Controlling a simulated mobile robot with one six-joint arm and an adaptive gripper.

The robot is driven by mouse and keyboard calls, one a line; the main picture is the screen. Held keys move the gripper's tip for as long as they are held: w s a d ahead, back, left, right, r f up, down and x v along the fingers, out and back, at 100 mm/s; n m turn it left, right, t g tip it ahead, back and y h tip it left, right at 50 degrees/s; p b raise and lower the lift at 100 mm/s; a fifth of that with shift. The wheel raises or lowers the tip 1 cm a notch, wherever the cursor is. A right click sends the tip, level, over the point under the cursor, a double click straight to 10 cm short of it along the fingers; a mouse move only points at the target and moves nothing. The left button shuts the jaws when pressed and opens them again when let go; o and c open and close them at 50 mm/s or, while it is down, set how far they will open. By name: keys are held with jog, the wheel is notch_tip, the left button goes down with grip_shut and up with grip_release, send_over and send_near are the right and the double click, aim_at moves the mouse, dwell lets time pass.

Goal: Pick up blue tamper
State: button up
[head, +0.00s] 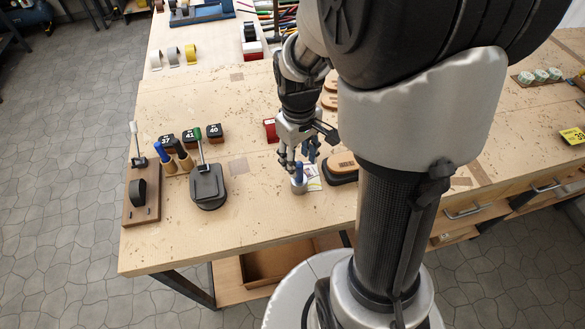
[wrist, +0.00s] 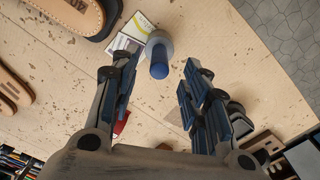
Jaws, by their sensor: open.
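The blue tamper (head: 298,178) stands on the wooden workbench, with a blue handle on a round grey base. In the wrist view the tamper (wrist: 159,70) shows end-on, its blue handle pointing toward the camera. My gripper (head: 298,158) is right above it, fingers pointing down. In the wrist view my gripper (wrist: 158,76) is open, with one finger on each side of the tamper and visible gaps to both. The gripper holds nothing. How far the fingertips reach down beside the handle is hard to tell.
Printed cards (wrist: 127,45) lie beside the tamper. A dark sole-shaped block (head: 342,166) with a tan top is close on the right. A red object (head: 270,130) lies behind. A green-knobbed press (head: 207,185) stands left, with clear bench between.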

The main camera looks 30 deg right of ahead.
aim_at(299, 171)
notch_tip(299, 171, down, 6)
jog(key=shift+d+f+b, duration=0.1)
jog(key=shift+b, duration=0.85)
jog(key=shift+c, duration=0.2)
grip_shut()
